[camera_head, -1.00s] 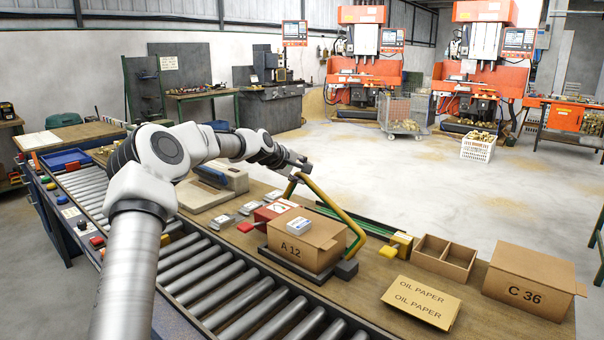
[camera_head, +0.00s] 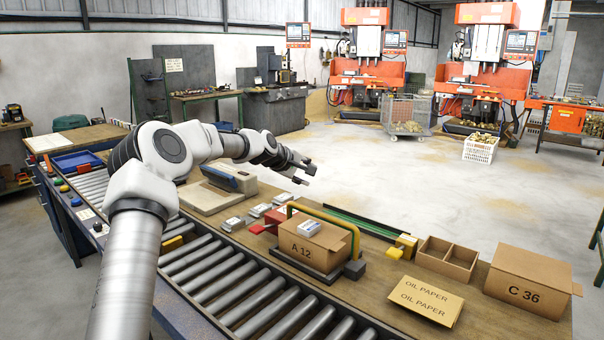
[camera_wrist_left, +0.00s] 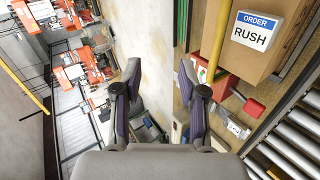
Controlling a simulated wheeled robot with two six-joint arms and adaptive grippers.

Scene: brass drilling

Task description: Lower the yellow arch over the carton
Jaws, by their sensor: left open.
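The yellow arch (camera_head: 325,217) stands over the A 12 carton (camera_head: 298,245), its bar running above the carton's top. Its right end comes down at a dark grey block (camera_head: 354,269) beside the carton. A white and blue card (camera_head: 309,228) lies on the carton; in the left wrist view the card (camera_wrist_left: 258,28) reads ORDER RUSH. My left gripper (camera_head: 307,174) is open and empty, above and behind the arch and apart from it. The left wrist view shows its spread fingers (camera_wrist_left: 163,98) with the yellow bar (camera_wrist_left: 214,40) to their right. My right gripper is not in view.
A red box (camera_head: 280,222) and small grey packs (camera_head: 259,210) stand left of the carton. A yellow block (camera_head: 406,244), an open divided box (camera_head: 446,259), oil paper (camera_head: 425,300) and carton C 36 (camera_head: 530,281) stand right. The roller conveyor (camera_head: 240,290) runs in front.

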